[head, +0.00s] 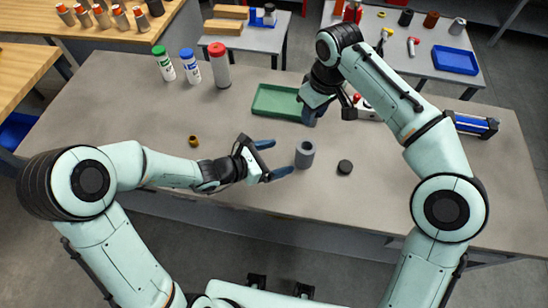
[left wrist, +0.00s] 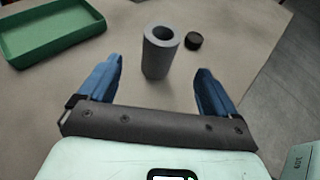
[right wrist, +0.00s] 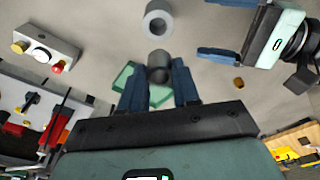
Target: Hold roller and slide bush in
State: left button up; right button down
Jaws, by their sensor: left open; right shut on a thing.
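The roller (head: 305,154), a grey hollow cylinder, stands upright on the workbench. My left gripper (head: 282,157) is open beside it; in the left wrist view the roller (left wrist: 160,58) stands just beyond and between the blue fingertips, not gripped. My right gripper (head: 311,117) is behind the roller, near the green tray. In the right wrist view it is shut on a dark grey cylinder (right wrist: 159,62), apparently the bush, apart from the roller (right wrist: 157,20). In the head view the held cylinder is hidden by the gripper.
A black round cap (head: 345,167) lies right of the roller. A small brass ring (head: 193,141) lies at left. The green tray (head: 277,101) and several bottles, including a red-capped one (head: 219,65), stand behind. A blue-black device (head: 472,125) is at right. The bench front is clear.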

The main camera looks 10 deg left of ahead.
aim_at(306, 150)
pick_arm(q)
jog(key=x, duration=1.1)
jog(key=shift+d+f, duration=0.1)
jog(key=shift+d, duration=0.1)
jog(key=c, duration=1.5)
pick_arm(e)
notch_tip(306, 150, down, 6)
jog(key=m, duration=0.4)
jog(key=shift+m, duration=0.3)
jog(key=shift+f, duration=2)
